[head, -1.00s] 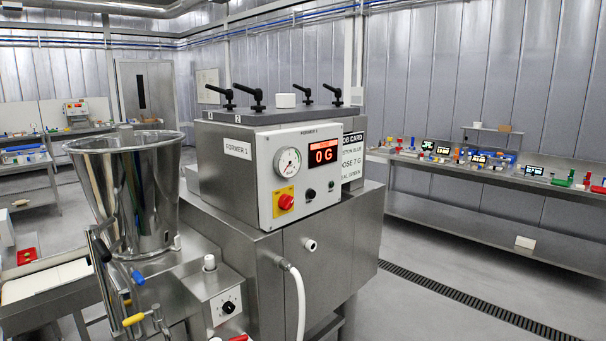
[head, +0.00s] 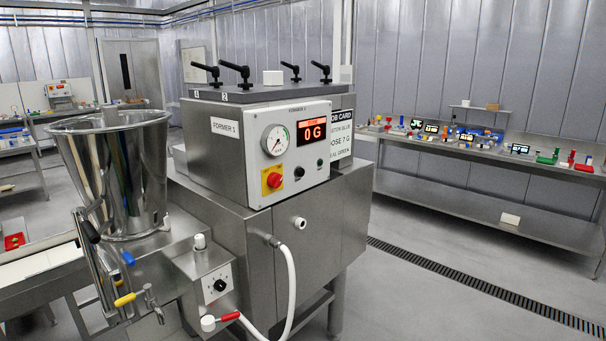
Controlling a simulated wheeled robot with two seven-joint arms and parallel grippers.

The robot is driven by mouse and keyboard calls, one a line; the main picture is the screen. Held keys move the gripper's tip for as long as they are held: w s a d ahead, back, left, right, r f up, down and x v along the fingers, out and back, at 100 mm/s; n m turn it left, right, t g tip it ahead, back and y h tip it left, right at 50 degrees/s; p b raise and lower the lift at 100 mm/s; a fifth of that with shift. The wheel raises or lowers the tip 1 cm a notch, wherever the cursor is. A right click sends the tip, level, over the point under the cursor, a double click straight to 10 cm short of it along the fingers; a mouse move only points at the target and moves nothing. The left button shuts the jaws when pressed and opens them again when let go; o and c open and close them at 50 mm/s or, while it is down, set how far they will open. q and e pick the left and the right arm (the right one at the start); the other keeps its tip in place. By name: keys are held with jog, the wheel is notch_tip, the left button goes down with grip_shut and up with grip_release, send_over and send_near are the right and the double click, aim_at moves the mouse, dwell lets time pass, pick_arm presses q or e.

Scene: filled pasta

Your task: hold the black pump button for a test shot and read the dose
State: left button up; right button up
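The former machine (head: 222,164), labelled FORMER 1, stands in the middle of the head view. Its white control panel (head: 308,185) faces right. The black pump button (head: 299,172) sits low on the panel, between a red knob on a yellow plate (head: 272,180) and a small green button (head: 320,163). The display (head: 310,131) above shows 0 G in red. A round gauge (head: 276,140) is left of it. Neither of my grippers is in view.
A steel hopper (head: 122,175) stands left of the machine. In front are a dial box (head: 212,285), a red-handled valve (head: 229,316) and a white hose (head: 291,290). A bench (head: 470,162) with small items runs along the right wall. The floor between is clear, with a drain grate (head: 480,297).

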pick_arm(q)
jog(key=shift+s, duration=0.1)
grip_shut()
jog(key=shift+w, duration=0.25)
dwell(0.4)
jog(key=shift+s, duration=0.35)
